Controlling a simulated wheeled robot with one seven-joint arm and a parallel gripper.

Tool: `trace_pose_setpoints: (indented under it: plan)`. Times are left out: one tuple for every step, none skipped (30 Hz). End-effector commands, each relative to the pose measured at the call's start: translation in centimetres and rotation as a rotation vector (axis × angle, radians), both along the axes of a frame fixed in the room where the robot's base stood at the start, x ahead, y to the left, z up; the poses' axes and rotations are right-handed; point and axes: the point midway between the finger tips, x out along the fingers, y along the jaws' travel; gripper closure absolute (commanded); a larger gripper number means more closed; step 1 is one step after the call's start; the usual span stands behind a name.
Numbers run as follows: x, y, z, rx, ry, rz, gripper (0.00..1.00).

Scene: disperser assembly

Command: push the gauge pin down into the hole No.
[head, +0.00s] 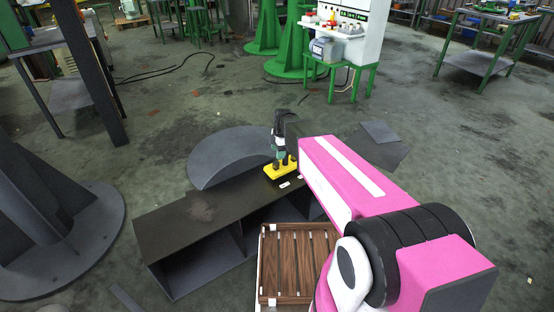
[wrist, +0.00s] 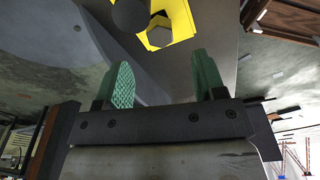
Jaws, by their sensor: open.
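A yellow block (head: 271,171) sits near the far right end of the dark bench top (head: 205,210). Small dark pins stand on the block, close under my gripper (head: 281,155); I cannot tell which one is the gauge pin. The pins lie beyond the fingertips in that picture. The holes and any numbers are not readable.
A small white label (head: 284,185) lies on the bench beside the block. A wooden slatted crate (head: 264,285) stands in front, below the bench top. A round grey plate (head: 228,155) is behind the bench. The left part of the bench top is clear.

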Motion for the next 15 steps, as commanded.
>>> trace_pose_setpoints:
  plan:
    - [0.0, -0.1, 0.9, 0.001, -0.002, 0.000, 0.36]
    - [0.0, -0.2, 1.3, 0.000, -0.001, 0.000, 0.36]
    - [0.0, -0.2, 1.7, 0.000, -0.001, 0.000, 0.36]
    - [0.0, -0.2, 2.0, 0.000, -0.001, 0.000, 0.36]
    - [0.1, -0.3, 2.3, 0.000, -0.001, 0.000, 0.36]
    - [0.1, -0.3, 2.7, 0.000, -0.001, 0.000, 0.36]
    - [0.1, -0.3, 2.8, 0.000, -0.001, 0.000, 0.36]
    - [0.1, -0.3, 3.0, 0.000, -0.001, 0.000, 0.36]
    - [0.1, -0.3, 3.1, 0.000, -0.001, 0.000, 0.36]
    - [0.1, -0.4, 3.2, 0.000, 0.000, 0.000, 0.36]
    - [0.1, -0.4, 3.3, 0.000, 0.000, 0.000, 0.36]
    - [0.1, -0.4, 3.3, 0.000, 0.000, 0.000, 0.36]
    - [0.1, -0.4, 3.3, 0.000, 0.000, 0.000, 0.36]
    - [0.1, -0.4, 3.3, 0.000, 0.000, 0.000, 0.36]
    - [0.1, -0.4, 3.3, 0.000, 0.001, 0.000, 0.36]
